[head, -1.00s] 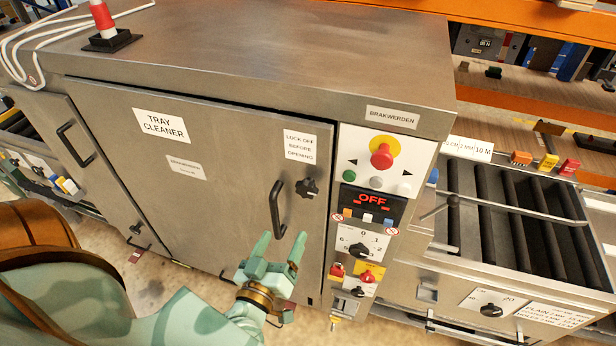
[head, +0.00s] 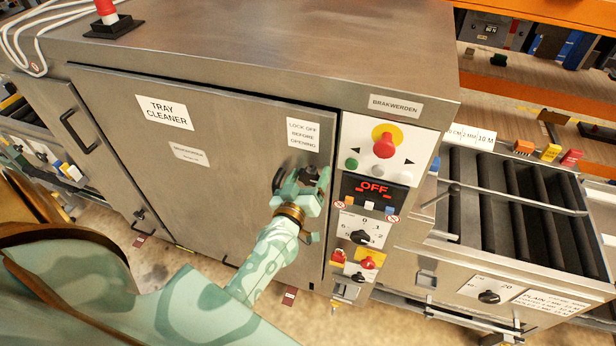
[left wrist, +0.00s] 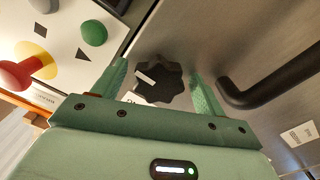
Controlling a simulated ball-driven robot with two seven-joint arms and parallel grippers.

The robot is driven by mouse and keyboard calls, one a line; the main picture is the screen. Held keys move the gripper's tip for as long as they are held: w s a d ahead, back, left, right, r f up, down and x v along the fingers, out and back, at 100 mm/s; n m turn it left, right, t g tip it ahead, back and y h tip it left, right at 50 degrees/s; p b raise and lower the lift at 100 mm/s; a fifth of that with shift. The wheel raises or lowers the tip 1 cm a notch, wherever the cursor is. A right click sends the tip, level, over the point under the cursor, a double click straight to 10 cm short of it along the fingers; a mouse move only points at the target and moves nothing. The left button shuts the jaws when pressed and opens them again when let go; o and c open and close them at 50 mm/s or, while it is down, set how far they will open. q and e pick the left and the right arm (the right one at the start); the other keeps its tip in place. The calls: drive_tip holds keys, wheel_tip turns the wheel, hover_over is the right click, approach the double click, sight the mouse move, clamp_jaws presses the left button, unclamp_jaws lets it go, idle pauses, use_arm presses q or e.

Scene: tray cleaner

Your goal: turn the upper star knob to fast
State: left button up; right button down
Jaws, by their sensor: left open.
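The black star knob (left wrist: 160,84) is on the steel door of the tray cleaner. In the left wrist view it has rounded lobes and a white pointer mark towards its upper left. My left gripper (head: 308,180) is open, with its fingers pointing at the door. In the left wrist view the knob shows between the two fingertips of this gripper (left wrist: 158,76), one on each side. I cannot tell whether the fingers touch it. In the head view the gripper mostly hides the knob. A label beside the knob is mostly covered by a finger. My right gripper is not in view.
The black door handle (left wrist: 268,90) is close beside one finger. The control panel has a red emergency button (head: 384,146), a green button (head: 352,164) and a display (head: 373,189) reading OFF. A rotary dial (head: 361,237) is below. A roller conveyor (head: 510,205) stands at the right.

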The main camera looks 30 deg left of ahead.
use_arm(q)
drive_tip(key=c, duration=1)
drive_tip(key=shift+o, duration=0.2)
drive_tip(key=shift+n, duration=0.4)
drive_tip(key=n+p, duration=0.1)
drive_tip(key=n, duration=0.1)
drive_tip(key=shift+n+p, duration=0.3)
drive_tip(key=shift+n, duration=0.1)
drive_tip(key=n+p, duration=0.1)
drive_tip(key=n, duration=0.2)
drive_tip(key=shift+n, duration=0.3)
drive_tip(key=n, duration=0.5)
drive_tip(key=shift+f, duration=0.1)
drive_tip(key=n, duration=0.5)
drive_tip(key=shift+n, duration=0.4)
